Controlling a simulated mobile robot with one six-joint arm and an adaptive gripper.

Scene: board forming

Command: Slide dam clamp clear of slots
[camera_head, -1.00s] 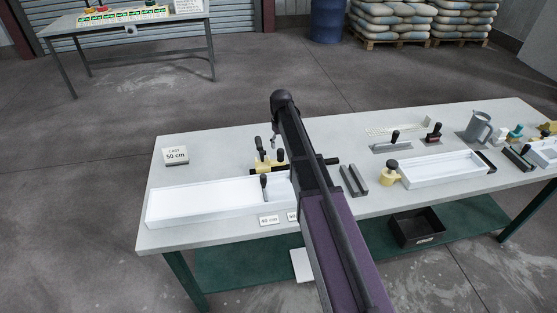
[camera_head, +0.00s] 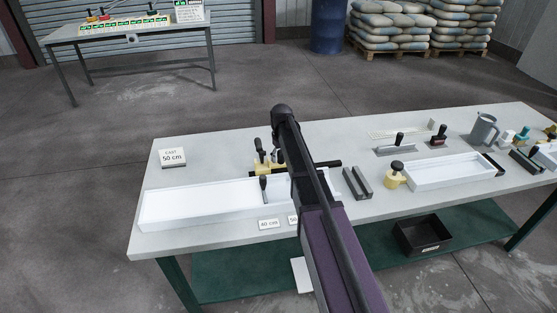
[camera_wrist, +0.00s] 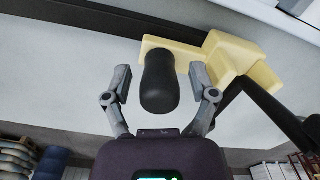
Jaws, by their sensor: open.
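The dam clamp (camera_head: 268,168) is a yellow block with black upright handles, at the back edge of the long white mould (camera_head: 200,205). In the wrist view the yellow clamp (camera_wrist: 238,54) shows up close with a black handle (camera_wrist: 159,82) in front of it. My gripper (camera_wrist: 160,88) is open, with one finger on each side of that handle and a gap on both sides. The slots cannot be made out.
A dark-handled divider (camera_head: 264,188) stands in the mould. Label cards (camera_head: 269,224) lie in front, and a "CAST 50 cm" sign (camera_head: 172,157) stands at the left. Grey channel pieces (camera_head: 357,183) and a second white mould (camera_head: 452,171) lie to the right.

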